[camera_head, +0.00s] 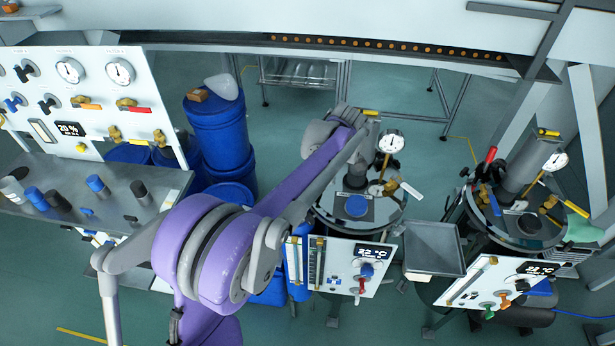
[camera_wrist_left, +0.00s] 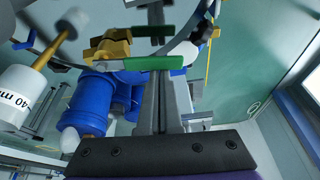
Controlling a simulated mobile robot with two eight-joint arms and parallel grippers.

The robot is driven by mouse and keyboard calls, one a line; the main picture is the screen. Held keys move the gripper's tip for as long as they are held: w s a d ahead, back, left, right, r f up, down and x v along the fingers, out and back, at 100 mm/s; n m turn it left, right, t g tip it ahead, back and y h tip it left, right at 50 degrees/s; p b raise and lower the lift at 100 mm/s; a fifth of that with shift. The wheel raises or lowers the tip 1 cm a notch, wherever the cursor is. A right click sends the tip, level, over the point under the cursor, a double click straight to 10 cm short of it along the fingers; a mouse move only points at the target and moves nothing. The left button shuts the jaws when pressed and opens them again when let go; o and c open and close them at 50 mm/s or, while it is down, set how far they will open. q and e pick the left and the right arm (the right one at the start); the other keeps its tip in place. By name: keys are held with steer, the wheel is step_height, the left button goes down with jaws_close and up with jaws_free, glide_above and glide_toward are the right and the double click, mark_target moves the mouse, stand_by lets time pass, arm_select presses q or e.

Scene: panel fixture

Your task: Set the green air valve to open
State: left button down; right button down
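In the left wrist view a green lever handle (camera_wrist_left: 130,64) lies across the picture, joined to a brass valve body (camera_wrist_left: 110,46). The grey fingers of my left gripper (camera_wrist_left: 164,76) reach up to this handle and overlap it in the picture; whether they press on it I cannot tell. A second green bar (camera_wrist_left: 150,31) shows just above, perhaps a reflection in the shiny lid. In the head view my purple left arm reaches over the middle vessel (camera_head: 322,208) and hides this handle and my fingertips. My right gripper is in neither view.
A white gauge (camera_head: 391,141) stands on the middle vessel, above a panel (camera_head: 340,268) reading 22 °C. A similar vessel stands at right, with a panel (camera_head: 482,286). A grey tray (camera_head: 433,248) sits between them. Blue drums (camera_head: 218,130) stand behind my arm.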

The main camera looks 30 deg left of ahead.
arm_select(q)
steer(key=shift+d, duration=0.55)
stand_by(0.4)
steer(key=s+a, duration=0.1)
steer(key=a, duration=0.3)
steer(key=s+v, duration=0.1)
steer(key=v, duration=0.9)
steer(key=s+d+f+m+t+h, duration=0.1)
steer(key=s+d+f+m+t, duration=0.1)
steer(key=s+m, duration=0.5)
steer(key=s+d+f+m+t+h, duration=0.1)
steer(key=s+d+f+m, duration=0.3)
steer(key=s, duration=0.5)
steer(key=s+d+f+m+t+h, duration=0.1)
steer(key=s+d+f+m+t, duration=0.2)
steer(key=s+f+m, duration=0.2)
steer(key=s+m, duration=0.2)
steer(key=m, duration=0.2)
steer(key=shift+s+d+f+m+h+p, duration=0.15)
steer(key=shift+s+f+m+h+p, duration=0.15)
steer(key=shift+s+h+p, duration=0.1)
